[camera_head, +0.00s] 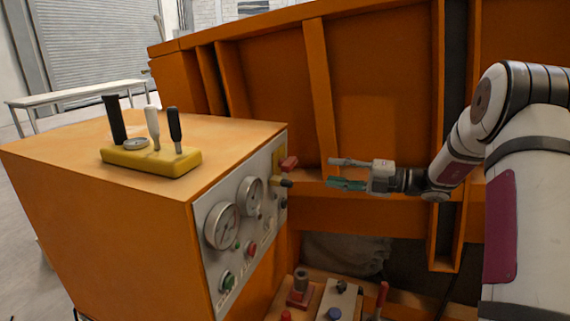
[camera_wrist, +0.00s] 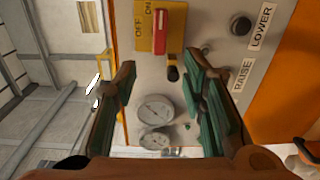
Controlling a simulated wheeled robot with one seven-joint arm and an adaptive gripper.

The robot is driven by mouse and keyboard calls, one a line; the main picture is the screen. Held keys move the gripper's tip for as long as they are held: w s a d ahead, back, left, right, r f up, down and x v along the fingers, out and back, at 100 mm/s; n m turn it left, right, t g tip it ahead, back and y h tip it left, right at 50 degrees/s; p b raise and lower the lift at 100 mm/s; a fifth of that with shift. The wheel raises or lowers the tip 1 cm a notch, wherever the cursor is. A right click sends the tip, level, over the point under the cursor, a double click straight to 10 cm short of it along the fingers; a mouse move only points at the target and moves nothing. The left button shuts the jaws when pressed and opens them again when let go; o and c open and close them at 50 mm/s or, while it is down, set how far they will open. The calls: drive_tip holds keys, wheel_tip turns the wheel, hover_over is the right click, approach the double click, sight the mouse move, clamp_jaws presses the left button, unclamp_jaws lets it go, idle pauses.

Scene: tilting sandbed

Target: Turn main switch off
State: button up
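The main switch is a red handle (camera_wrist: 161,32) on a yellow plate (camera_wrist: 143,42) marked OFF and ON, at the top of the wrist view. The red handle lies alongside the lettering, closer to ON than to OFF. In the head view the red handle (camera_head: 288,163) sticks out at the upper right of the control panel. My gripper (camera_head: 332,172) is open and empty, a short way right of the switch, pointing toward the panel. In the wrist view the green-padded fingers of my gripper (camera_wrist: 162,64) stand apart, with the panel between them; neither visibly touches the switch.
A black knob (camera_wrist: 173,74) sits below the red handle. Gauges (camera_head: 222,226) and push buttons (camera_head: 227,281) share the panel. A yellow lever block (camera_head: 150,160) stands on the orange cabinet (camera_head: 100,210). The orange sandbed wall (camera_head: 380,80) rises behind my gripper.

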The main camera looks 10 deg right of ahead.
sight(294, 165)
drive_tip(key=shift+m, duration=0.4)
drive_tip(key=x, duration=0.4)
drive_tip(key=p+x, duration=0.1)
drive_tip(key=x, duration=0.4)
drive_tip(key=w+x, duration=0.1)
drive_tip(key=x, duration=0.3)
drive_tip(key=shift+w+d, duration=0.1)
drive_tip(key=shift+f, duration=0.1)
clamp_jaws()
